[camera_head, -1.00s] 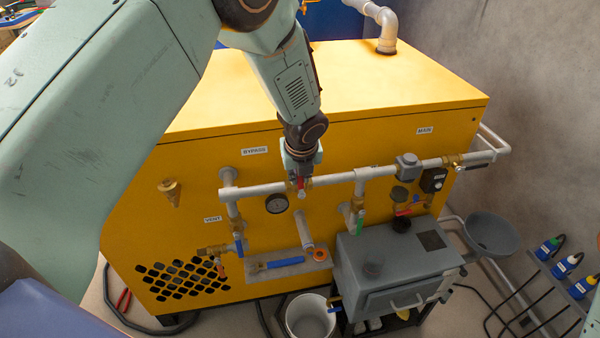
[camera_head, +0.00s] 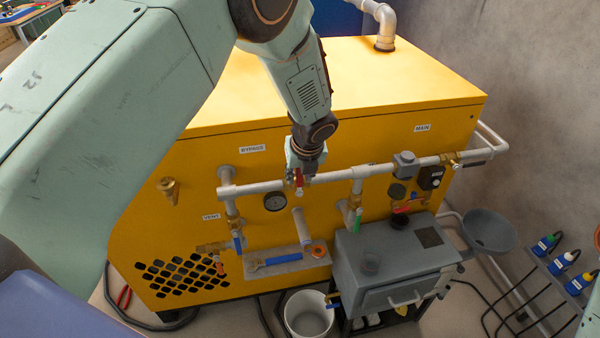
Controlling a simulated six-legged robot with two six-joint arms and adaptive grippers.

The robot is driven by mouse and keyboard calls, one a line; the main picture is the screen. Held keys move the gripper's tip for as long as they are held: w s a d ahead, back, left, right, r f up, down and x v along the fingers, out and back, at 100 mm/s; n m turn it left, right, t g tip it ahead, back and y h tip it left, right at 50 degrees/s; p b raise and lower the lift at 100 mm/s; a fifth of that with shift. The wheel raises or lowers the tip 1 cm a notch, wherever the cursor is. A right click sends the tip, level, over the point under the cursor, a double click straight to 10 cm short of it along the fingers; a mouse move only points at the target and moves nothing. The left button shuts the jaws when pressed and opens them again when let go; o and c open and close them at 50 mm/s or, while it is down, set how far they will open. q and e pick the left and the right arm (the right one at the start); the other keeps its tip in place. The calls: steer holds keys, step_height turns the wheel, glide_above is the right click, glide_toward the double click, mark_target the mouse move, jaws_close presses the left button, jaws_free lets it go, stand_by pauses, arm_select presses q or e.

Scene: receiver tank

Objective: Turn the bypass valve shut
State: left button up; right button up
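The BYPASS label (camera_head: 252,149) is on the front of the yellow cabinet (camera_head: 400,145), above the upper grey pipe (camera_head: 252,189). A valve with a small red handle (camera_head: 299,178) sits on this pipe, right of the label. My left gripper (camera_head: 298,172) comes down from above and is right at this red handle. Its fingers are small and partly hidden by the wrist. I cannot tell whether they are closed on the handle or only around it. My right gripper does not show.
A gauge (camera_head: 275,201) hangs below the pipe. Blue VENT-side handles, a tray with a blue tool (camera_head: 283,260), a grey box (camera_head: 395,265) and a white bucket (camera_head: 308,314) are lower down. A MAIN label (camera_head: 422,128) and its brass valve (camera_head: 452,160) are at the right.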

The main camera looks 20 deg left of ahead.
arm_select(q)
steer(key=shift+o, duration=0.4)
steer(key=shift+r, duration=0.1)
steer(key=shift+r, duration=0.2)
steer(key=v, duration=1.1)
steer(key=shift+s+r, duration=0.15)
steer(key=shift+r, duration=0.05)
steer(key=shift+d, duration=0.1)
